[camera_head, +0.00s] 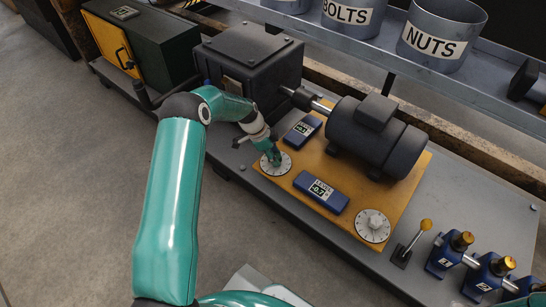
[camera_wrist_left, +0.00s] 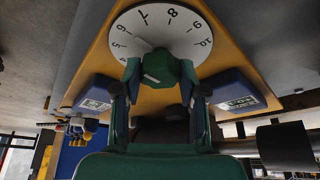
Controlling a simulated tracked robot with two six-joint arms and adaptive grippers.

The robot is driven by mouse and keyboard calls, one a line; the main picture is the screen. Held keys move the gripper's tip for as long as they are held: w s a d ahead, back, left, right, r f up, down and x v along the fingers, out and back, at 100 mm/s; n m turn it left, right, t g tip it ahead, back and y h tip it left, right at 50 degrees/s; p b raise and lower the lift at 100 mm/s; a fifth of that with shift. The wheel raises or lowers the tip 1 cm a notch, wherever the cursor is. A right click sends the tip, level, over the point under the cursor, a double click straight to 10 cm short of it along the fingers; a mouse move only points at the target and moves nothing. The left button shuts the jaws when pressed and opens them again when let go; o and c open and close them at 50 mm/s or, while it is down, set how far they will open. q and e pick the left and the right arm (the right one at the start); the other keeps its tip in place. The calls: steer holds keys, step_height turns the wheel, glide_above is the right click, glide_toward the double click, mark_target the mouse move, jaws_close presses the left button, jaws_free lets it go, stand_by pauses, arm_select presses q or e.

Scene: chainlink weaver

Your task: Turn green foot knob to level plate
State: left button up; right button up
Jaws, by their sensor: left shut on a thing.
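The green foot knob (camera_wrist_left: 160,68) fills the middle of the left wrist view, over a white numbered dial (camera_wrist_left: 160,32). In the head view the dial (camera_head: 284,168) lies at the near left corner of the orange plate (camera_head: 300,168). My left gripper (camera_head: 270,158) is shut on the green knob, one finger on each side, and mostly hides it in the head view. A blue level box (camera_head: 320,191) near the front edge reads about -0.7. A second blue level box (camera_head: 302,132) lies farther back; its reading is too small to tell. My right gripper is not in view.
A dark motor (camera_head: 375,135) and shaft stand on the plate, joined to a dark housing (camera_head: 250,65). A grey-knobbed dial (camera_head: 373,225) is at the near right corner. A yellow-tipped lever (camera_head: 424,226) and blue units (camera_head: 450,255) stand farther right. Labelled bins (camera_head: 440,40) are behind.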

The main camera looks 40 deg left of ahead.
arm_select(q)
steer(key=shift+w+a+m+g, duration=0.15)
steer(key=shift+m+g, duration=0.2)
steer(key=shift+m, duration=0.65)
steer(key=shift+s+a+m+g, duration=0.1)
steer(key=shift+m+g, duration=0.25)
steer(key=shift+m, duration=0.65)
steer(key=shift+w, duration=0.1)
steer(key=o, duration=1.1)
steer(key=shift+d, duration=0.1)
steer(key=v, duration=1.2)
steer(key=shift+a+f, duration=0.15)
steer(key=shift+a, duration=0.15)
